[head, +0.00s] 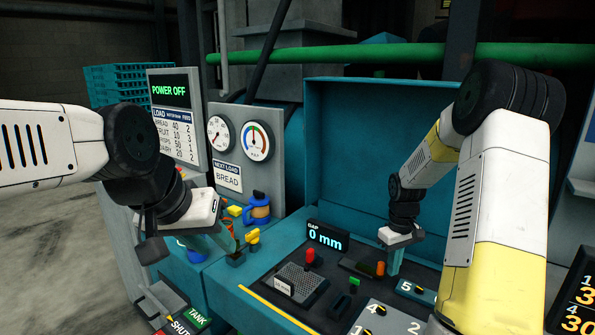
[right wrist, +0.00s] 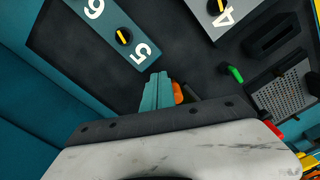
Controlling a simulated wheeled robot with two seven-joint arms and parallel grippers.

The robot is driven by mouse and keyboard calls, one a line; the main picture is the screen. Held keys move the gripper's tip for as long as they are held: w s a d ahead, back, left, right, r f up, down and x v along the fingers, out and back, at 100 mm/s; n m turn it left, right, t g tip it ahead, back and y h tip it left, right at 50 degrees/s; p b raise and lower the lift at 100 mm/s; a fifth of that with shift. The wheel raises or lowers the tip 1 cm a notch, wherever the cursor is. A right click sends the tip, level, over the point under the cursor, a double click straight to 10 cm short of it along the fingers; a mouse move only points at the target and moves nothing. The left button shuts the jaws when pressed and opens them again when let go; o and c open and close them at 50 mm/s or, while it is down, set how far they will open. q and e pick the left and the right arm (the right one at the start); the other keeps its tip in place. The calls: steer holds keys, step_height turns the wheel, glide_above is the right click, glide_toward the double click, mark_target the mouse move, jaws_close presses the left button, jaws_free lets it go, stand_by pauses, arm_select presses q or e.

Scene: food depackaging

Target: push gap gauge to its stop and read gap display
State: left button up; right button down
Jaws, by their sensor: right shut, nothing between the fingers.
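The gap display (head: 327,236) reads "0 mm" in the head view. An orange knob (head: 380,268) stands on the dark panel right of the display; it also shows in the right wrist view (right wrist: 179,93). I cannot tell for sure that it is the gap gauge's handle. My right gripper (head: 394,265) is shut and empty, its teal fingers low over the panel, close beside the orange knob. They show in the right wrist view (right wrist: 158,92) partly covering the knob; contact is unclear. My left gripper (head: 234,254) is over the teal bench at left; its jaw opening is unclear.
A red knob (head: 309,256), a perforated plate (head: 300,281) and a green knob (head: 354,282) are near the display. Numbered plates (head: 414,292) lie in front. A blue mug (head: 258,209) stands near my left gripper. A screen (head: 170,91) reads "POWER OFF".

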mark_target(382, 263)
steer(key=shift+f, duration=1.1)
steer(key=shift+w+a, duration=0.55)
steer(key=shift+a, duration=0.15)
steer(key=shift+w+a, duration=0.5)
steer(key=shift+a, duration=0.2)
stand_by(0.5)
steer(key=shift+s+d, duration=0.8)
steer(key=shift+d, duration=0.25)
steer(key=shift+s+d, duration=0.8)
steer(key=shift+d, duration=0.25)
step_height(382, 263, up, 7)
